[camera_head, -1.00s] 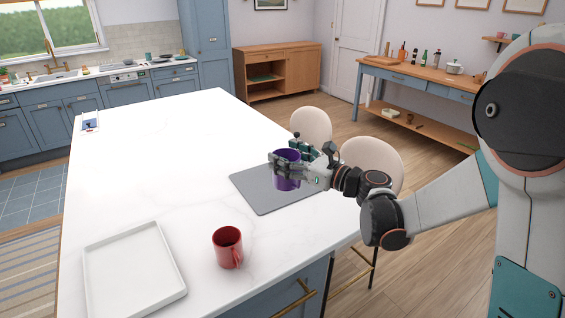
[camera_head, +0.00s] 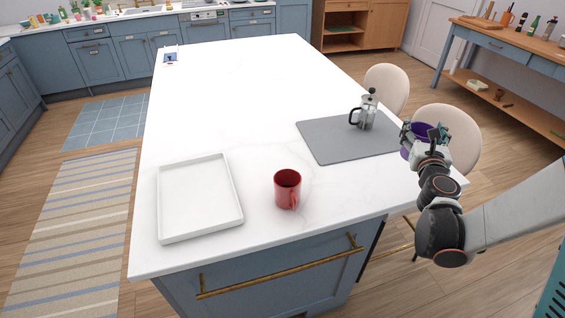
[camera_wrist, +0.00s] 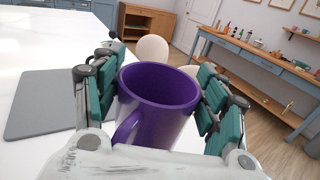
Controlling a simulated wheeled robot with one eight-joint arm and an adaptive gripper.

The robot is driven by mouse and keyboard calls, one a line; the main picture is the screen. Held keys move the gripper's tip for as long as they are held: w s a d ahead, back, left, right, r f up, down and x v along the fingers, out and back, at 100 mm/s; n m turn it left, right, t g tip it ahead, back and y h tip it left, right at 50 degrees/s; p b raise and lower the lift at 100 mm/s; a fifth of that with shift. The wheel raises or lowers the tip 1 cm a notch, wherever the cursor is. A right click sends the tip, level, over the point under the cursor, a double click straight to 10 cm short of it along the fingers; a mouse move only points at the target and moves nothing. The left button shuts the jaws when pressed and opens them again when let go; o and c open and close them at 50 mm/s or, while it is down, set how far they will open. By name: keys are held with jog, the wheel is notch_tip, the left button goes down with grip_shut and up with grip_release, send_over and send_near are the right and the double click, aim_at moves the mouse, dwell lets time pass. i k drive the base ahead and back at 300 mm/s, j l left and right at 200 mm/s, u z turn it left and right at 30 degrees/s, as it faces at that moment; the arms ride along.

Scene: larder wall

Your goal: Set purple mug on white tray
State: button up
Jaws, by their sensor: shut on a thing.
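The purple mug (camera_wrist: 158,100) is held between the green-padded fingers of my gripper (camera_wrist: 160,95) in the wrist view, upright with its handle towards the camera. In the head view the purple mug (camera_head: 409,153) is partly hidden by my gripper (camera_head: 424,134), which is over the right edge of the white island, beside the grey mat. The white tray (camera_head: 162,213) lies at the front left of the island. It is square, low-rimmed and empty.
A red mug (camera_head: 287,187) stands right of the tray, its handle to the front. A French press (camera_head: 368,112) stands on the grey mat (camera_head: 330,148). Two pale stools stand along the island's right side. The white countertop (camera_head: 235,90) behind the tray is largely clear.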

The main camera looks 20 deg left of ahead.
aim_at(200, 213)
jog(key=l+u, duration=0.15)
jog(key=u, duration=1.55)
